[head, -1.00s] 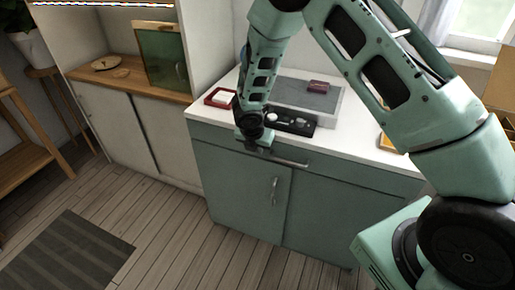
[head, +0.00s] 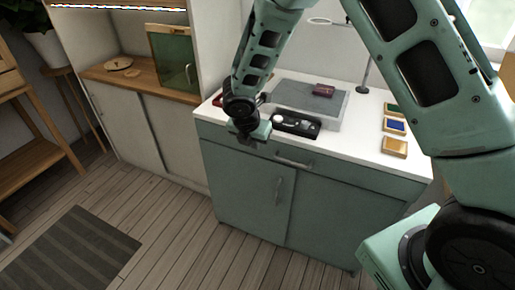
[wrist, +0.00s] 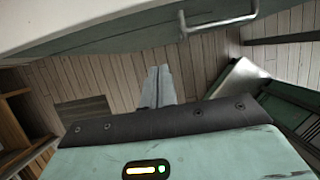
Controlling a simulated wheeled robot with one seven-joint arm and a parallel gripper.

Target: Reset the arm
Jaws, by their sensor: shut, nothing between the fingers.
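My green arm reaches down over the white-topped counter (head: 350,135), its elbow high at the upper right. My gripper (head: 251,145) points down just in front of the counter's front edge, above the floor. In the wrist view its two pale fingers (wrist: 158,84) lie side by side, closed, with nothing between them. Plank floor shows beyond the fingertips, and the counter edge and a drawer handle (wrist: 218,20) are close by at the top.
A black tray with round white things (head: 297,124) lies right behind the gripper. A grey board (head: 300,97) bears a dark red block (head: 323,90). Small coloured pads (head: 395,126) and a ring-lamp stand (head: 366,70) are at right. The floor in front is clear, with a striped rug (head: 70,250).

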